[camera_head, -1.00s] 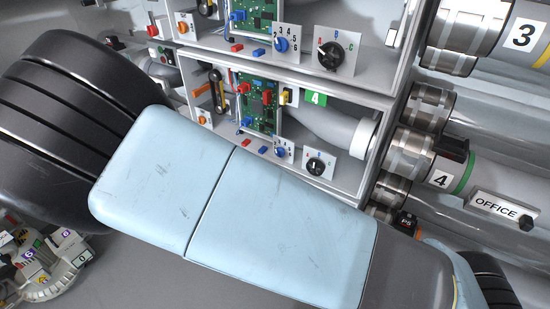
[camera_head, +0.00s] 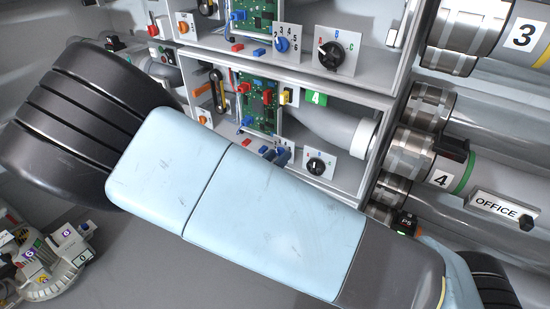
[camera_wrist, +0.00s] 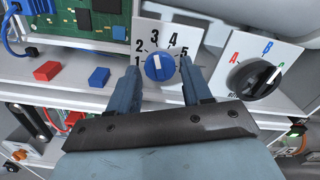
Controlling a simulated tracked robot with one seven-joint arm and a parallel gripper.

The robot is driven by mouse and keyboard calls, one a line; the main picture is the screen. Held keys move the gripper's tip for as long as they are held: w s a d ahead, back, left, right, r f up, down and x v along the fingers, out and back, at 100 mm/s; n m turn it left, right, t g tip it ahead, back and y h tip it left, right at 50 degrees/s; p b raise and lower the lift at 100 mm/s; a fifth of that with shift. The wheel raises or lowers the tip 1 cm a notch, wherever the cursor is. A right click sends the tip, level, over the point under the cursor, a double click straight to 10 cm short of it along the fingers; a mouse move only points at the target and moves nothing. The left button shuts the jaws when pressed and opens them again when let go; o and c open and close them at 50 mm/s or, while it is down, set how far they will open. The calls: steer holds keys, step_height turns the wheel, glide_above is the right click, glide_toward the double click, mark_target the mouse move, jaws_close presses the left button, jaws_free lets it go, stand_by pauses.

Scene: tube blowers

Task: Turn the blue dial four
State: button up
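The blue dial (camera_wrist: 159,67) sits on a white plate with numbers around it in the wrist view. Its white mark points up, near the 3. My gripper (camera_wrist: 160,69) is open, with one finger to the left of the dial and one to the right. Gaps show between dial and fingers; contact is not clear. The lowest numbers are partly hidden. In the head view my fingertips (camera_head: 277,156) show at the lower box, marked by a green 4 label (camera_head: 316,99), and cover most of its blue dial.
A black A-B-C dial (camera_wrist: 262,77) stands close to the right of my right finger. A red block (camera_wrist: 47,71) and a blue block (camera_wrist: 98,77) lie on the shelf to the left. The upper box has another blue dial (camera_head: 282,44) and black dial (camera_head: 331,54).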

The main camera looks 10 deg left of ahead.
steer(key=shift+a, duration=0.1)
steer(key=c, duration=0.8)
steer(key=shift+o, duration=0.2)
steer(key=shift+m, duration=1.5)
steer(key=shift+a+m, duration=0.2)
steer(key=shift+m, duration=2.1)
steer(key=o, duration=0.8)
steer(key=shift+f, duration=0.1)
steer(key=shift+c, duration=0.2)
steer(key=shift+o, duration=1.1)
steer(key=shift+w+d, duration=0.1)
